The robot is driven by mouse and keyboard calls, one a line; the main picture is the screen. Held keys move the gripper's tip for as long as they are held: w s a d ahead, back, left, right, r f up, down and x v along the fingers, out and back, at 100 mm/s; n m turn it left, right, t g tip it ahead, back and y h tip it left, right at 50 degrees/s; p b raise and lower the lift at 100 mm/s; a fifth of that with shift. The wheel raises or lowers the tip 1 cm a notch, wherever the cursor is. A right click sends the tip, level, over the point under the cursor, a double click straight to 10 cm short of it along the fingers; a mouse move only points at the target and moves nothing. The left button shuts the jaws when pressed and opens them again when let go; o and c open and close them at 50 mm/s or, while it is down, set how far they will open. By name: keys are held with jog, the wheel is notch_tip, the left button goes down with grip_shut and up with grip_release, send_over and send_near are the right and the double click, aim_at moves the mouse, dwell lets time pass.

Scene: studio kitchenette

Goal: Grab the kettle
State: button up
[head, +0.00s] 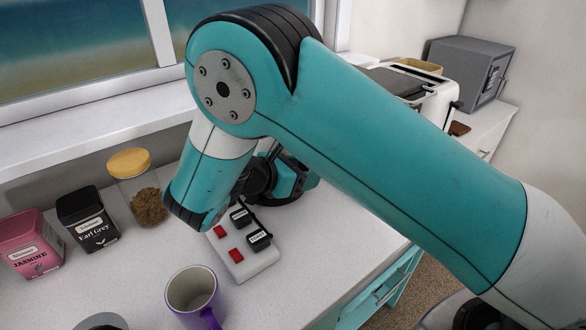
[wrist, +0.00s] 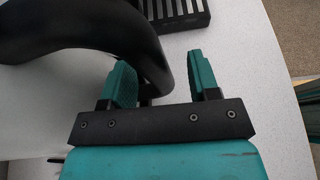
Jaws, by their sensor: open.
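The kettle shows in the wrist view as a thick black curved handle (wrist: 90,28) beside a smooth pale surface at the left that may be its body. The handle bends down and its lower end lies between the two teal fingers of my gripper (wrist: 158,64). The fingers are apart, one on each side of it, with a clear gap to the right finger. I cannot tell whether the left finger touches the handle. In the head view my arm covers most of that area, and I cannot make out the kettle there.
A white power strip (head: 250,264) with red switches and black plugs lies on the counter below my arm. A purple mug (head: 193,292), black tea tin (head: 88,220), pink tin (head: 30,245) and glass jar (head: 137,188) stand left. A black slatted grate (wrist: 178,12) lies beyond the fingers.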

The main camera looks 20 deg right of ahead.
jog(key=shift+w+d+f, duration=0.15)
jog(key=shift+d+f, duration=0.15)
jog(key=shift+f, duration=0.15)
jog(key=shift+r, duration=0.2)
jog(key=shift+c, duration=0.3)
